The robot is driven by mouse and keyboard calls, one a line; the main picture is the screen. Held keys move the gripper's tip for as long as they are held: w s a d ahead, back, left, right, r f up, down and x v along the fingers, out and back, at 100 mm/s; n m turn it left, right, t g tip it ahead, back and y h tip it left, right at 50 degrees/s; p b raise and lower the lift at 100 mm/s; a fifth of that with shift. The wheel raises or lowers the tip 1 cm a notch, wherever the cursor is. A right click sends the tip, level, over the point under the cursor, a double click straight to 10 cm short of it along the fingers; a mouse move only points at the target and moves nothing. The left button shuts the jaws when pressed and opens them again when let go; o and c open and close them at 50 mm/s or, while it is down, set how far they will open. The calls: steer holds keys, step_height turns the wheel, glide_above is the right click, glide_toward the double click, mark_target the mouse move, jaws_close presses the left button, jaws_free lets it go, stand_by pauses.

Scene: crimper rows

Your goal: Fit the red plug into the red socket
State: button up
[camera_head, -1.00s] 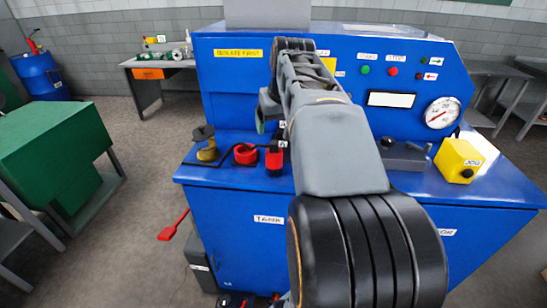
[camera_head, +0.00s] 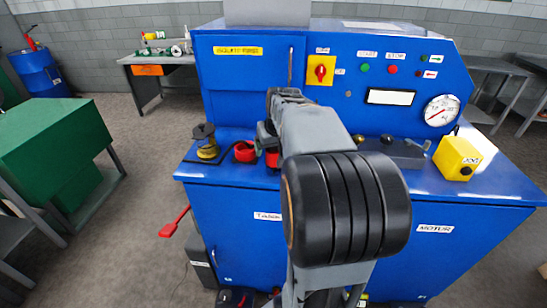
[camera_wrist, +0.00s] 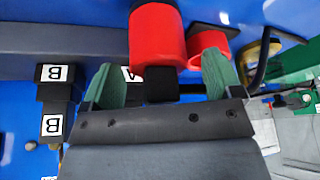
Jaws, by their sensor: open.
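The red plug (camera_wrist: 157,35), a red cylinder with a black block on its end nearest the camera, lies between the fingers of my gripper (camera_wrist: 160,62) in the wrist view. The green fingers are apart, one on each side of the black block, with gaps visible. The red socket (camera_wrist: 206,39) shows behind the right finger, partly covered. In the head view the socket (camera_head: 244,152) is a red ring with a dark opening on the blue bench. The plug (camera_head: 272,160) stands just right of it, mostly hidden by my arm.
A black-and-yellow post (camera_head: 206,142) with a dark cable stands left of the socket. Black blocks labelled B (camera_wrist: 54,73) are beside the left finger. A grey block with a lever (camera_head: 402,152) and a yellow box (camera_head: 457,159) stand to the right. The blue panel (camera_head: 250,90) rises behind.

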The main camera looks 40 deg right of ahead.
steer(key=shift+w+f, duration=0.15)
steer(key=shift+f, duration=0.3)
steer(key=shift+c, duration=0.4)
steer(key=c, duration=1)
steer(key=shift+r, duration=0.1)
steer(key=shift+c, duration=0.9)
steer(key=shift+r, duration=0.1)
